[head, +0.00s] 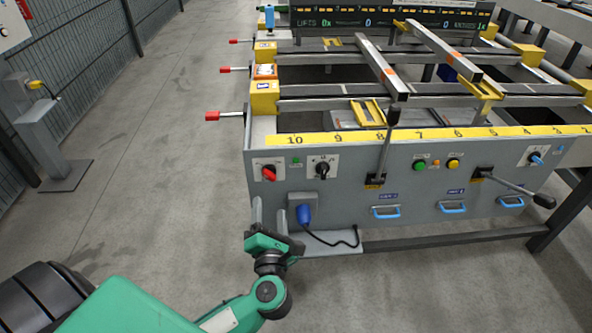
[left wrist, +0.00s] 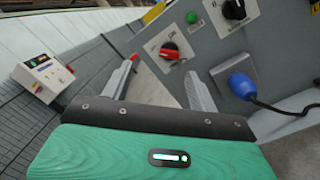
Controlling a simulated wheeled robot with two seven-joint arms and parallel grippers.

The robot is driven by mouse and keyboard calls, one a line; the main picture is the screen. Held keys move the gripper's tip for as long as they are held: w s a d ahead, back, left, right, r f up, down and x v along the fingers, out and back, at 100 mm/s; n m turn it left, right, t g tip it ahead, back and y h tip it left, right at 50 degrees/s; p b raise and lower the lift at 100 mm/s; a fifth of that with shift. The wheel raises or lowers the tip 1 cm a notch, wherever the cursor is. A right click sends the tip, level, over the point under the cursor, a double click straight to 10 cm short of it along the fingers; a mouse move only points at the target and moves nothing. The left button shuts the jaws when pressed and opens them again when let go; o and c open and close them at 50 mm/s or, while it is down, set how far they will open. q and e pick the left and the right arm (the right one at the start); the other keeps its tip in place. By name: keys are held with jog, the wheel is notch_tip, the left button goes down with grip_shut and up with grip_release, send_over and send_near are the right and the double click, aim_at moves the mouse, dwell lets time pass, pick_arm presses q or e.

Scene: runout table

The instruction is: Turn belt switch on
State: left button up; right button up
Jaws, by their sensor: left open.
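The front panel (head: 350,205) of the runout table carries several controls, and I cannot read which is marked as the belt switch. A red rotary knob (head: 269,173) sits on a white plate at the panel's left end; it also shows in the left wrist view (left wrist: 170,51), turned at a slant. A black rotary knob (head: 322,168) is right of it, also in the left wrist view (left wrist: 234,9). A blue-handled switch (head: 536,158) is at the far right. My left gripper (head: 269,208) is open and empty, below the red knob, apart from it. My right gripper is out of view.
A blue plug (head: 304,214) with a black cable juts from the panel just right of my left gripper. Two long levers with black knobs (head: 393,118) (head: 544,201) stick out farther right. Red-tipped handles (head: 212,116) project left.

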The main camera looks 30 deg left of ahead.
aim_at(269, 178)
pick_arm(q)
jog(key=shift+g+h, duration=0.4)
jog(key=shift+h, duration=0.1)
jog(key=x, duration=0.4)
jog(key=f+x, duration=0.1)
jog(key=x, duration=0.3)
jog(key=f+x, duration=0.1)
jog(key=x, duration=0.3)
jog(key=shift+a+b, duration=0.1)
jog(key=shift+b, duration=0.2)
jog(key=shift+w+a+r, duration=0.1)
jog(key=shift+w+a, duration=0.25)
jog(key=shift+w, duration=0.25)
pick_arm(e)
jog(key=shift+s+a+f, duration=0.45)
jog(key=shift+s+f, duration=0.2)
pick_arm(q)
jog(key=shift+c, duration=0.2)
jog(key=c, duration=1)
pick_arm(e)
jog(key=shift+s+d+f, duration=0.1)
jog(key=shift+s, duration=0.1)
